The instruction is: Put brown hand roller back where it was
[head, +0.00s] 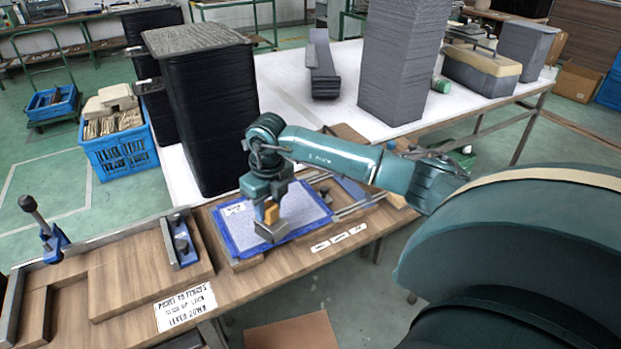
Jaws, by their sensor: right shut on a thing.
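My right gripper (267,207) comes in from the right and points down over the blue-edged tray panel (313,230) with a pale grey surface. It is shut on the brown hand roller (271,230), which shows an orange-brown part between the fingers and a dark grey part below. The arm and gripper hide part of the panel's back. My left gripper is not in view.
A wooden fixture with a blue clamp and black-knobbed lever (41,225) stands at left. Metal rods (358,205) lie right of the panel. A tall black wrapped stack (205,110) stands close behind the gripper. A printed sign (186,307) lies at the bench's front.

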